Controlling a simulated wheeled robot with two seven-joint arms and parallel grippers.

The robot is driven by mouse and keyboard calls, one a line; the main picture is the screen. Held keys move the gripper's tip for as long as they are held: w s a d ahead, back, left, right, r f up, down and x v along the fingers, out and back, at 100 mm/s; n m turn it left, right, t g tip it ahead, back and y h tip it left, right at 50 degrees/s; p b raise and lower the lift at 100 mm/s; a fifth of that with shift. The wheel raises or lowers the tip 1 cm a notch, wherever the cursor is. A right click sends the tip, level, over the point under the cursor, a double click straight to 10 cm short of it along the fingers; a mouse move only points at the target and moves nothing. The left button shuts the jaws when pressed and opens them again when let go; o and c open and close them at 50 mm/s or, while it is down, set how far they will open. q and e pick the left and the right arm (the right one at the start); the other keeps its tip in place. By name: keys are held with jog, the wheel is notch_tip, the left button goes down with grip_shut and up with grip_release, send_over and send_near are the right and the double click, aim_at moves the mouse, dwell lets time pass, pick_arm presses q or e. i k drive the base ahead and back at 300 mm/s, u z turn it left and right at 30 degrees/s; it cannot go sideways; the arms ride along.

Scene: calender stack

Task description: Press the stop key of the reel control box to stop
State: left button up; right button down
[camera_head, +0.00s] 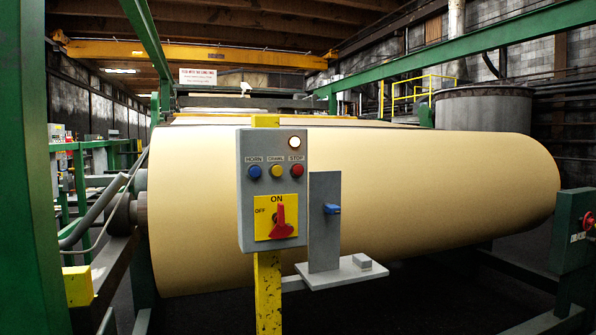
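The reel control box (272,190) is a grey box on a yellow post in the middle of the head view. Its red stop key (296,170) sits at the upper right of a row, under the label STOP. A yellow key (277,171) and a blue key (254,171) marked HORN are to its left. A round white lamp (294,142) above the stop key looks lit. Below, a red rotary switch (282,222) sits on a yellow ON/OFF plate. Neither of my grippers shows in this view.
A large cream paper roll (430,190) lies behind the box. A grey bracket with a small shelf (335,272) stands just right of the box. Green frame posts (28,180) stand at the left. A green housing (573,230) is at the right edge.

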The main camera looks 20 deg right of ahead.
aim_at(298, 170)
jog(key=u, duration=0.15)
jog(key=i, duration=1.3)
jog(key=z, duration=0.3)
